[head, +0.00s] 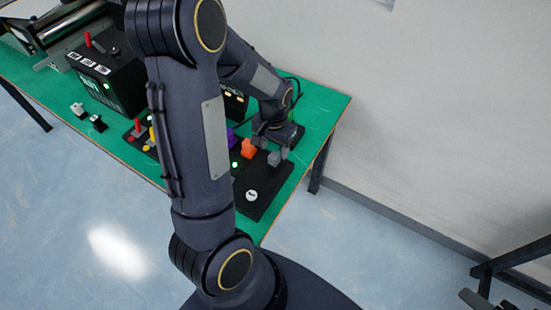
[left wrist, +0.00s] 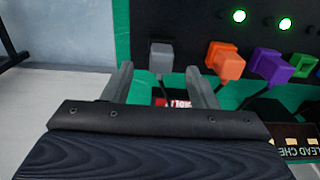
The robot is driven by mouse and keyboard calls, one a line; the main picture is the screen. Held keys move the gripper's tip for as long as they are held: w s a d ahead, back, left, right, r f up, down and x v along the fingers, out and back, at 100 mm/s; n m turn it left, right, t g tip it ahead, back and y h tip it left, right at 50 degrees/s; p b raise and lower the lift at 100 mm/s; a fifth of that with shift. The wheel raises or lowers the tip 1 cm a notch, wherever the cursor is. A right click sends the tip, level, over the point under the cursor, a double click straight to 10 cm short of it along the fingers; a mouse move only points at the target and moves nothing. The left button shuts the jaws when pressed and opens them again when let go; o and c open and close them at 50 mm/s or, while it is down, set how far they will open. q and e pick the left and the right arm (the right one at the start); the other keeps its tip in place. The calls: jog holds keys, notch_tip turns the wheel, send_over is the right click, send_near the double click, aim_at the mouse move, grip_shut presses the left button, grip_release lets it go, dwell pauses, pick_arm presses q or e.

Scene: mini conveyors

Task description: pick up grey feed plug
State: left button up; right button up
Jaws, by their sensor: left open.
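The grey feed plug (head: 274,158) stands on a black panel near the right end of the green table, at the end of a row of coloured plugs. In the left wrist view the grey plug (left wrist: 161,57) lies between the lines of the two fingers, just beyond their tips. My left gripper (head: 274,142) is open and close to the plug; it also shows in the left wrist view (left wrist: 160,80), with nothing held. Whether a finger touches the plug I cannot tell.
An orange plug (left wrist: 226,60) stands close beside the right finger in the left wrist view. A purple plug (left wrist: 270,65) and a green plug (left wrist: 303,64) follow. The black panel (head: 270,187) has a round white button (head: 251,195). A wall (head: 430,120) rises behind the table.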

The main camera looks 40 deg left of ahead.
aim_at(275, 154)
pick_arm(q)
jog(key=f+b, duration=0.2)
jog(key=f, duration=0.1)
jog(key=f+b, duration=0.1)
jog(key=f, duration=0.1)
jog(key=shift+w+a+f+b, duration=0.1)
jog(key=shift+w+f+b, duration=0.15)
jog(key=shift+w+b, duration=0.15)
jog(key=shift+r, duration=0.1)
jog(key=shift+c, duration=0.3)
jog(key=c, duration=1)
